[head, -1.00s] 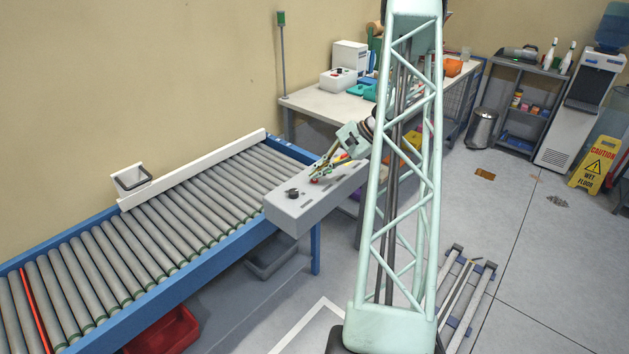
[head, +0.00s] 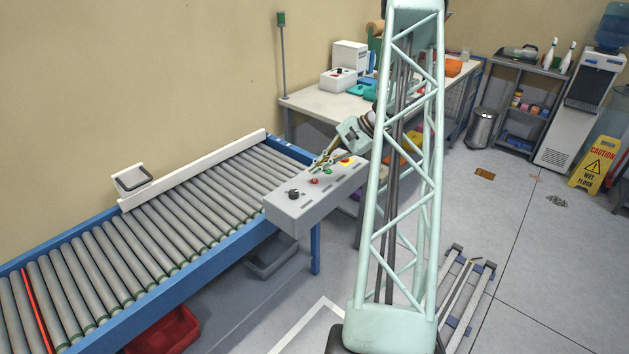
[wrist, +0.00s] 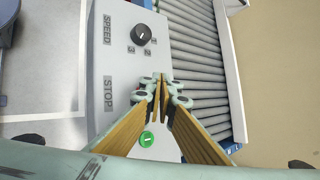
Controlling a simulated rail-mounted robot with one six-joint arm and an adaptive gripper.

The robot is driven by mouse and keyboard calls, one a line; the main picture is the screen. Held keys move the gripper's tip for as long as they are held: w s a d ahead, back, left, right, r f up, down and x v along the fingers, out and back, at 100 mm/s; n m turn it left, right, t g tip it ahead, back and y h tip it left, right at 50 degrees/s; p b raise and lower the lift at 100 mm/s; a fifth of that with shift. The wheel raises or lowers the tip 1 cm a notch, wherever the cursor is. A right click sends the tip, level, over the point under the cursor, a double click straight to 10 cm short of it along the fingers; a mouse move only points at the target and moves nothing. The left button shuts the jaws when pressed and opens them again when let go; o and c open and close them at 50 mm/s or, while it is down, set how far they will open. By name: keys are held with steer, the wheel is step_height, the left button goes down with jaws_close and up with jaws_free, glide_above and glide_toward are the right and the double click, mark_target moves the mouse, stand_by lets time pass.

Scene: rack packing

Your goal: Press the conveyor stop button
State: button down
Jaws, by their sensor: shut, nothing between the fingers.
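The grey control box (head: 318,205) stands at the end of the conveyor. In the wrist view the closed fingertips (wrist: 160,80) are over the box beside the STOP label (wrist: 108,95).
The roller conveyor (head: 150,240) runs left of the box, with a white side guard (head: 195,170) along the wall. A worktable (head: 310,101) with equipment stands behind. A red bin (head: 163,332) is under the conveyor. The space above the box's knob end is clear.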

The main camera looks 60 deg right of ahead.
mark_target(314, 182)
steer(key=shift+r+p, duration=0.5)
steer(key=shift+r, duration=1.1)
steer(key=shift+w+a+r, duration=0.2)
steer(key=shift+a+r, duration=0.1)
steer(key=shift+a, duration=0.15)
steer(key=w+a+r+n+g, duration=0.1)
steer(key=a+r+n, duration=0.1)
steer(key=a+r, duration=0.5)
steer(key=w+a+r+n+g, duration=0.1)
steer(key=a+r+n+g, duration=0.15)
steer(key=a, duration=0.75)
steer(key=w+a+r+n+g, duration=0.1)
steer(key=a+r+n, duration=0.3)
steer(key=a, duration=0.5)
steer(key=s+a+r+n+g+b, duration=0.1)
steer(key=s+a+r+n, duration=0.2)
steer(key=a, duration=0.6)
steer(key=s+a+r+n+g, duration=0.1)
steer(key=s+a+r, duration=0.2)
steer(key=a+r, duration=0.4)
steer(key=s+a+r+n+t+h, duration=0.1)
steer(key=s+a+r+n+h, duration=0.1)
steer(key=s+a+r, duration=0.3)
steer(key=s+a+r+n+t+h, duration=0.2)
steer(key=s+a+r+n+h, duration=0.1)
steer(key=s+a, duration=1)
steer(key=shift+s+a+r+n, duration=0.4)
steer(key=shift+s+r+n, duration=0.7)
steer(key=shift+s, duration=1.75)
